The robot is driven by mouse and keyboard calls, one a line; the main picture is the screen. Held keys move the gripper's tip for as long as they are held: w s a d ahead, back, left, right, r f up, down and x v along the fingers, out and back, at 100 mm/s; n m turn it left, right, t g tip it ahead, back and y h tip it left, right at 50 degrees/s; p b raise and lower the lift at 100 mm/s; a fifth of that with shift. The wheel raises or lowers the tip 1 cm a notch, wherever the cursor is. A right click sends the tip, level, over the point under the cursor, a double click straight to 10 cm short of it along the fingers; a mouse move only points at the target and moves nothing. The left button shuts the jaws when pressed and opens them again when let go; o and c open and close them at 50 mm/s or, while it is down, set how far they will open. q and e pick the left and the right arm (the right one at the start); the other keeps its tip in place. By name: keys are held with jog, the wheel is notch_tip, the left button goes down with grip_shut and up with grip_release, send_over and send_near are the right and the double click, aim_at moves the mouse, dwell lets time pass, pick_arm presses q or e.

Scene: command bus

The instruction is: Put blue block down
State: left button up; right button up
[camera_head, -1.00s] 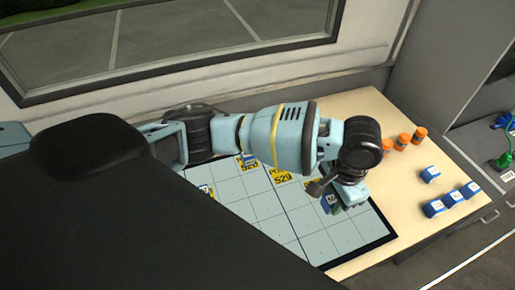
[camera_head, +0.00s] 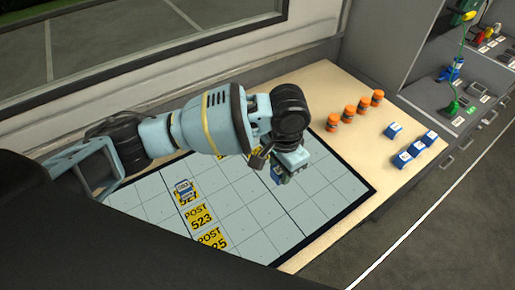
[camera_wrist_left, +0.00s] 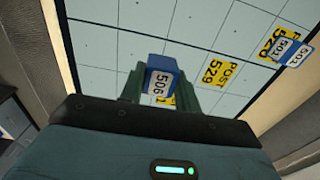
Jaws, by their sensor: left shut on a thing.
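My left gripper (camera_head: 288,172) reaches in from the left over the right part of the gridded board (camera_head: 335,187). It is shut on a blue block (camera_head: 276,175) that is mostly hidden in the head view. In the left wrist view the block (camera_wrist_left: 162,76) has a white label reading 506 and sits between the two dark green fingers. A yellow card shows partly behind it. I cannot tell whether the block touches the board. My right gripper is not in view.
Several orange cylinders (camera_head: 348,113) and several blue blocks (camera_head: 416,148) stand on the wooden table (camera_head: 350,150) right of the board. Yellow POST 523 (camera_head: 200,217) and 525 (camera_head: 212,238) cards lie at the board's left. Many grid squares are bare.

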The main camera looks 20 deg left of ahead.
pick_arm(q)
jog(key=w+a, duration=0.5)
jog(key=w+a+f, duration=0.1)
jog(key=w+a, duration=0.1)
jog(key=shift+w+a+b, duration=0.35)
jog(key=shift+a, duration=0.05)
jog(key=f, duration=0.3)
jog(key=shift+w+a, duration=0.25)
jog(key=shift+a, duration=0.1)
jog(key=shift+f, duration=0.3)
jog(key=shift+f, duration=0.2)
jog(key=o, duration=1)
jog(key=shift+c, duration=0.2)
jog(key=shift+r, duration=0.15)
notch_tip(320, 180, up, 12)
jog(key=shift+p, duration=0.4)
